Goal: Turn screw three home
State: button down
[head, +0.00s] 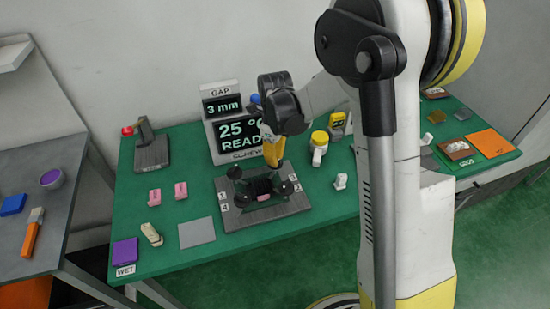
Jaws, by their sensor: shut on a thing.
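The screw fixture (300,203) is a dark plate on the green table with several black round knobs and a black coil-like part in the middle. Small white number tags stand at its sides; I read 1 and 4 on the left and a 3 (298,187) on the right. A black knob (285,187) is beside that tag. My gripper (273,152) is over the back right of the plate, shut on what looks like a yellow-orange tool (272,148) pointing down. Its lower end is near the knobs; I cannot tell whether it touches one.
A display (236,130) behind the fixture shows a 3 mm gap, 25 degrees and READY, partly hidden. A red-tipped lever stand (151,150), pink blocks (180,190), a grey pad (197,233) and a yellow-topped white item (319,146) surround it. The front left table has bare green areas.

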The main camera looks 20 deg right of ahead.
jog(key=shift+m, duration=0.4)
jog(key=c, duration=1.5)
grip_release()
jog(key=shift+r, duration=0.1)
notch_tip(320, 180, up, 12)
